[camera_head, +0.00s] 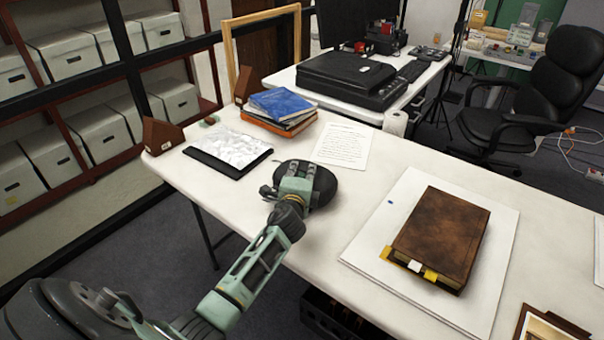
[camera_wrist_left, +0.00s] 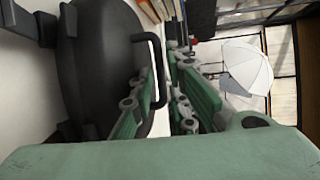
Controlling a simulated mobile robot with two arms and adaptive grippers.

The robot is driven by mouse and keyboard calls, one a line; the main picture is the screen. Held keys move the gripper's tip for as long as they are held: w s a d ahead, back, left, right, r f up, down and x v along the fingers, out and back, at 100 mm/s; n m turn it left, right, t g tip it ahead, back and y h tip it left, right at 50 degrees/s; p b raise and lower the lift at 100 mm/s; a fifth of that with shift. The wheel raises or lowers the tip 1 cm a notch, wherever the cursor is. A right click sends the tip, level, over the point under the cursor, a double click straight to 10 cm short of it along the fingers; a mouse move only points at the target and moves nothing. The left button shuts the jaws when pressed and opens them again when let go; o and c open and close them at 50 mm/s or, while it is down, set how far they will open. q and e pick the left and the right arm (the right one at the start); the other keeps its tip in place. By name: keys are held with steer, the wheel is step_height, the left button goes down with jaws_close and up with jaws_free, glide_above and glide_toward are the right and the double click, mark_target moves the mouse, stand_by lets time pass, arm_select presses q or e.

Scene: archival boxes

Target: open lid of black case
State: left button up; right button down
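The black case (camera_head: 325,186) is a dark rounded shape on the white table, partly covered by my left gripper (camera_head: 299,178). In the left wrist view the case (camera_wrist_left: 95,65) fills the left side, with a thin dark handle (camera_wrist_left: 160,60) standing out from it. The green fingers of my left gripper (camera_wrist_left: 165,100) are apart, with the handle at the gap between them. I cannot tell whether a finger touches the handle or the case. The lid looks closed, but its seam is not clear. My right gripper is in neither view.
On the white table (camera_head: 250,220), a brown book (camera_head: 440,236) lies on a white board (camera_head: 370,245) to the right. A paper sheet (camera_head: 343,145), blue and orange books (camera_head: 280,104) and a black-edged tray (camera_head: 229,148) lie behind the case. Shelves with boxes stand left.

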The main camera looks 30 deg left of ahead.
arm_select(q)
jaws_close()
stand_by(0.4)
